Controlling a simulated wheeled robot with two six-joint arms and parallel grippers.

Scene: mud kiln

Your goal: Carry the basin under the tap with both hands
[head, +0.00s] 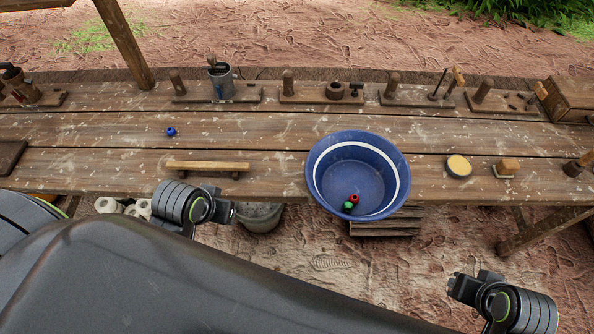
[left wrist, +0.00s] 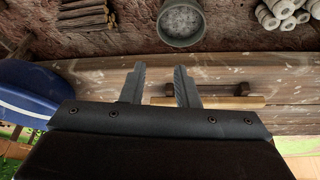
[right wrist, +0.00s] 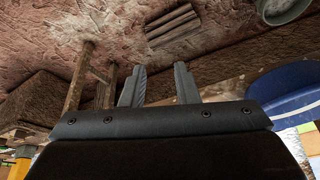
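A blue basin (head: 385,207) with a white band stands at the front edge of the wooden table, its near side reaching over the edge. A small red piece (head: 354,198) and a green piece (head: 348,206) lie inside it. The basin's side shows at the left of the left wrist view (left wrist: 30,88) and at the right of the right wrist view (right wrist: 285,90). My left gripper (head: 230,213) is open and empty, left of the basin and apart from it. My right gripper (head: 457,286) is open and empty, lower right of the basin, off the table. I cannot make out a tap.
On the wooden table (head: 270,135), a wooden bar (head: 207,166) lies left of the basin. A round tin (head: 458,166) and a brush (head: 507,168) lie right. Tool stands and a grey jug (head: 221,82) line the back. A grey bucket (head: 260,218) stands below.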

